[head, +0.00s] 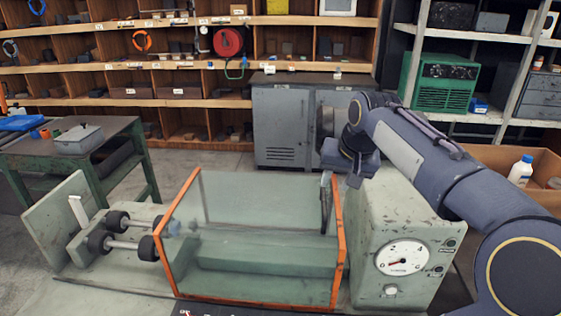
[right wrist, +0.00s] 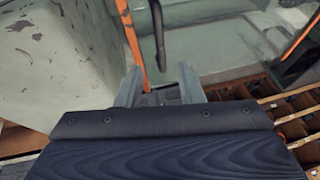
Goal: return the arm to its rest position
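My right arm comes in from the right in the head view and reaches over the pale green machine housing with a gauge (head: 402,257). My right gripper (head: 328,180) is above the right end of a clear guard with an orange frame (head: 342,245). In the right wrist view, the two fingers of the right gripper (right wrist: 160,92) stand apart with nothing seen between them. A dark curved handle (right wrist: 158,35) on the guard shows just beyond the fingertips, apparently clear of them. My left gripper is in neither view.
Black rollers (head: 118,220) and an upright green plate (head: 60,225) stand left of the guard. A green side table (head: 135,135) is at the left. A grey cabinet (head: 285,125) and shelves stand behind. A cardboard box (head: 490,155) with a white bottle (head: 520,171) is at the right.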

